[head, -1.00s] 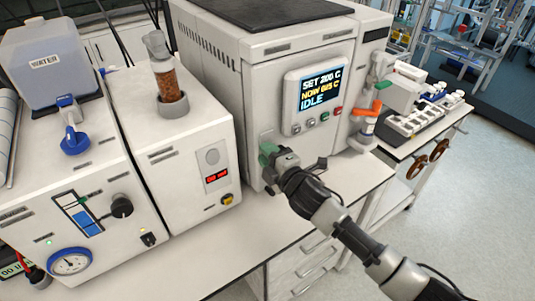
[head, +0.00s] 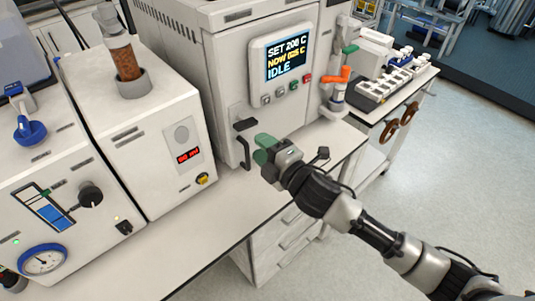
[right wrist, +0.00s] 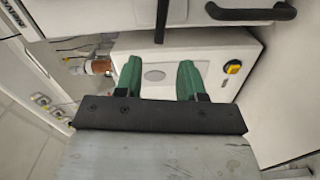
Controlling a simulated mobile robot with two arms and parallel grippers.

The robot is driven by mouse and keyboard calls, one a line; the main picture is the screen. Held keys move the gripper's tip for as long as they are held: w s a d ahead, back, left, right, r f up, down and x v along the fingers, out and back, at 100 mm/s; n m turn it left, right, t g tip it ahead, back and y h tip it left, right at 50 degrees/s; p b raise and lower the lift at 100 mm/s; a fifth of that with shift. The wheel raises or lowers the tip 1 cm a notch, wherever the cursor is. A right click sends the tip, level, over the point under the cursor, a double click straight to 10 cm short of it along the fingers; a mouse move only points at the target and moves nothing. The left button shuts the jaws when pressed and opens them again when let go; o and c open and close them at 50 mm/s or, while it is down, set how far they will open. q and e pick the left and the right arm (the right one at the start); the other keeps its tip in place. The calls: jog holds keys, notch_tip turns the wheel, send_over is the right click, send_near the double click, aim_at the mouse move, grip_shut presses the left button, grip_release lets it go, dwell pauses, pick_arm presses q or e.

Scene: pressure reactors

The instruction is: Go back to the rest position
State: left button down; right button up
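My right gripper (head: 262,150) is in front of the white oven-like unit (head: 220,75), close to its black door handle (head: 244,153). Its green fingers also show in the right wrist view (right wrist: 160,78), apart with an empty gap between them. Nothing is held. In the right wrist view the dark handle (right wrist: 255,12) crosses the top, apart from the fingers. The unit's screen (head: 289,57) reads SET 200 C and IDLE; the middle line is hard to read. My left gripper is not in view.
A white box (head: 145,130) with a brown-filled column (head: 122,58) stands left, beside a unit with a gauge (head: 43,260). The counter edge (head: 235,235) runs below my arm. A side cart (head: 385,125) stands right. Open floor (head: 460,170) lies at right.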

jog(key=shift+v, duration=0.85)
